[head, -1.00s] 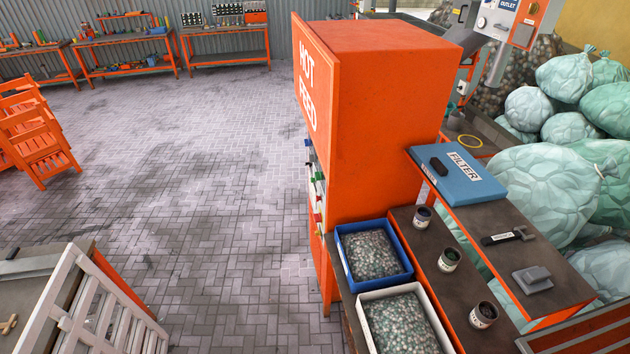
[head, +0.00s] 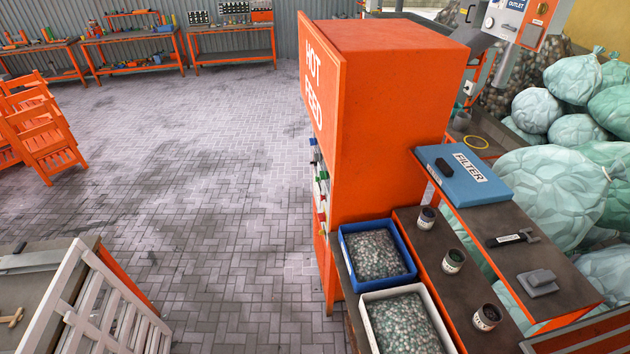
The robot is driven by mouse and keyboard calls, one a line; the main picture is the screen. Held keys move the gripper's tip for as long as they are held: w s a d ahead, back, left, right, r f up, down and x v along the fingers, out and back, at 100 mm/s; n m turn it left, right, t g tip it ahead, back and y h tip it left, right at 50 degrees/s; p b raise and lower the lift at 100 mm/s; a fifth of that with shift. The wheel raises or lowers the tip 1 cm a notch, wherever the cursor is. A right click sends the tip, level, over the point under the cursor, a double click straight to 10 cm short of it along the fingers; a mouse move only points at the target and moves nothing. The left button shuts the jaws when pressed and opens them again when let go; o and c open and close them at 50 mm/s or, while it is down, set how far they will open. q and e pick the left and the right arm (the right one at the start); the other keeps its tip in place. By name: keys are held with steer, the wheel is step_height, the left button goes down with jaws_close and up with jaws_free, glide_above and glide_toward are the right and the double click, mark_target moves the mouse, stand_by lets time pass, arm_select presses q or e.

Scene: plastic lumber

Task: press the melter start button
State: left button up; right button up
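A tall orange cabinet lettered HOT FEED (head: 390,110) stands right of centre, seen from its side at a steep angle. Its front faces left and carries a narrow strip of controls (head: 319,185) with green, red, blue and white parts. The controls are too small and too edge-on for me to tell which one is the melter start button. A grey and orange machine marked OUTLET (head: 512,22) stands at the top right, with small controls on its face. Neither of my grippers shows in the head view.
A blue bin (head: 377,251) and a white bin (head: 404,322) of pellets sit beside the cabinet. A blue FILTER box (head: 464,175) and several dark cups are on benches at right. A white slatted chair (head: 97,300) stands lower left. The paved floor (head: 210,190) is clear.

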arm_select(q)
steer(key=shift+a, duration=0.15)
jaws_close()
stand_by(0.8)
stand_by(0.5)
